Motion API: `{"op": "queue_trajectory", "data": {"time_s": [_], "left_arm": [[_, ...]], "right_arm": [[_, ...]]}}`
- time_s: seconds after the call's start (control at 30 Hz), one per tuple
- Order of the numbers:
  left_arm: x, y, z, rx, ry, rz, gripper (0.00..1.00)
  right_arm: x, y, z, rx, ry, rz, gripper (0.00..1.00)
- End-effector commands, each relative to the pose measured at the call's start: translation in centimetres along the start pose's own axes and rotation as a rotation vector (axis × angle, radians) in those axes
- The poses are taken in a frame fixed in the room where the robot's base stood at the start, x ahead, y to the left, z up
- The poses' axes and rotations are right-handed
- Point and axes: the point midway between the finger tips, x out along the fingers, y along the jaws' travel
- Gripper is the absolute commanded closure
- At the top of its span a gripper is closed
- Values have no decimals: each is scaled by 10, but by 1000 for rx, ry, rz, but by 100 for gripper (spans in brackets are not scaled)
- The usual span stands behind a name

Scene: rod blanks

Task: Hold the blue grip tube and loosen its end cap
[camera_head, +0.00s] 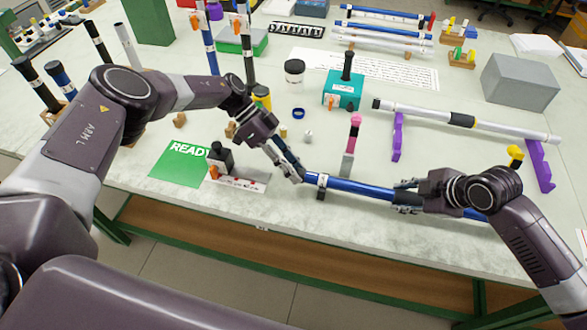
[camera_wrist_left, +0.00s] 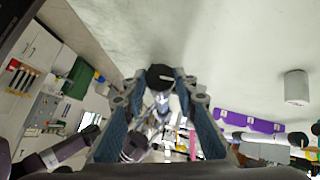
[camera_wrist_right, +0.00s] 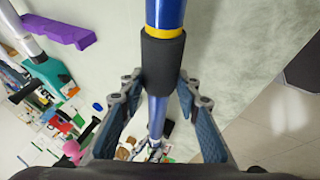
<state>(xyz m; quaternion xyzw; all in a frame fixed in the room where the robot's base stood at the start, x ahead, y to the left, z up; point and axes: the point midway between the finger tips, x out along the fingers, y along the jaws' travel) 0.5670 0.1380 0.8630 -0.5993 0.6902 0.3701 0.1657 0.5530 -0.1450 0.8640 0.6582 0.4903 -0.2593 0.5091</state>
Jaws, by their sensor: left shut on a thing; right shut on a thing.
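The blue grip tube (camera_head: 360,188) lies roughly level along the table's front edge. My right gripper (camera_head: 407,197) is shut on it. In the right wrist view, a black sleeve (camera_wrist_right: 162,65) with a yellow band sits on the tube, between the fingers (camera_wrist_right: 163,95). My left gripper (camera_head: 297,177) is shut at the tube's left end. In the left wrist view, the round dark end cap (camera_wrist_left: 160,77) shows between its fingertips (camera_wrist_left: 160,88). In the head view the fingers hide the cap, and I cannot tell whether it has turned.
A small stand (camera_head: 322,184) is by the tube's left end. A green READY mat (camera_head: 180,165) and a block with a black knob (camera_head: 220,157) lie left. Purple racks (camera_head: 397,138) hold a white-and-black rod (camera_head: 490,126) behind. A pink-topped post (camera_head: 352,140) stands close behind the tube.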

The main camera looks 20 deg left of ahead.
Motion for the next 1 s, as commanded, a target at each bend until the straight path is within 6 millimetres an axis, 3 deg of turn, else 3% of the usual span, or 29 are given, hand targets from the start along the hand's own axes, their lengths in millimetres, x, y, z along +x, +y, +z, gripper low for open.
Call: {"op": "queue_trajectory", "data": {"time_s": [0.97, 1.0], "left_arm": [[0, -2, 0, -80, 2, 72, 98], [0, -2, 0, -80, 2, 72, 69]], "right_arm": [[1, -2, -1, 0, 2, -3, 96], [1, -2, -1, 0, 2, -3, 96]]}}
